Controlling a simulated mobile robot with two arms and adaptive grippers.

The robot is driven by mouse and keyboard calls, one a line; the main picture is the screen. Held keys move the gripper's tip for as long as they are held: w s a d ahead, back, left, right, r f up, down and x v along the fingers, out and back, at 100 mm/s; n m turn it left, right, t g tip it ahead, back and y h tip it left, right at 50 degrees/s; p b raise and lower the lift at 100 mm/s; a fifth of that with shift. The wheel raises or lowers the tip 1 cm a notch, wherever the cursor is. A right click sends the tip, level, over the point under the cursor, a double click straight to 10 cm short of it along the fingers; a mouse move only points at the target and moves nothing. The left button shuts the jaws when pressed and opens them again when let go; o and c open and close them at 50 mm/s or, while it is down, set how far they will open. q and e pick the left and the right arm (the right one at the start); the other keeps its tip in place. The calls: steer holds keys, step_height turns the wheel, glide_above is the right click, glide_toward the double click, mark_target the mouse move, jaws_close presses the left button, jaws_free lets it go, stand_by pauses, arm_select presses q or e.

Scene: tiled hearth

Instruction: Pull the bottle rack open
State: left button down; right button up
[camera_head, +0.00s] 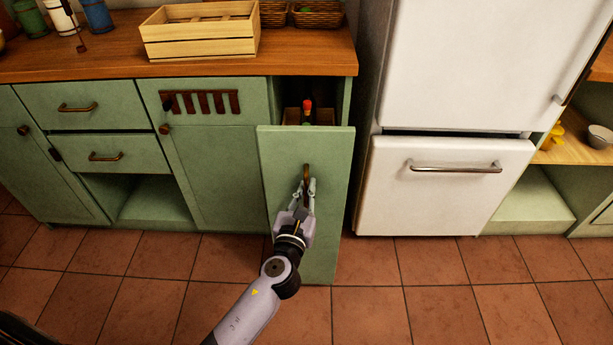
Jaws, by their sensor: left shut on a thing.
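The bottle rack is a narrow pull-out with a tall green front panel (270,160), in the middle of the camera_head view. Its front stands out from the cabinet, and an open gap shows behind its top edge. A bottle with a red top (307,107) stands inside, its lower part hidden by the panel. A brown vertical handle (307,172) sits on the panel. My left gripper (307,187) is shut on this handle, reaching up from below. My right gripper is not in view.
A wooden counter (300,62) with a slatted crate (200,48) runs above. A white fridge (445,190) stands close to the right of the rack. Green drawers (75,106) are at the left. The tiled floor (440,290) in front is clear.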

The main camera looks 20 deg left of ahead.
arm_select(q)
steer(key=s+d, duration=0.2)
steer(key=s, duration=0.7)
steer(key=shift+s+d, duration=0.25)
steer(key=shift+d, duration=0.1)
steer(key=c, duration=2)
jaws_free()
steer(key=shift+o, duration=0.2)
steer(key=s+d, duration=0.1)
steer(key=s, duration=1.1)
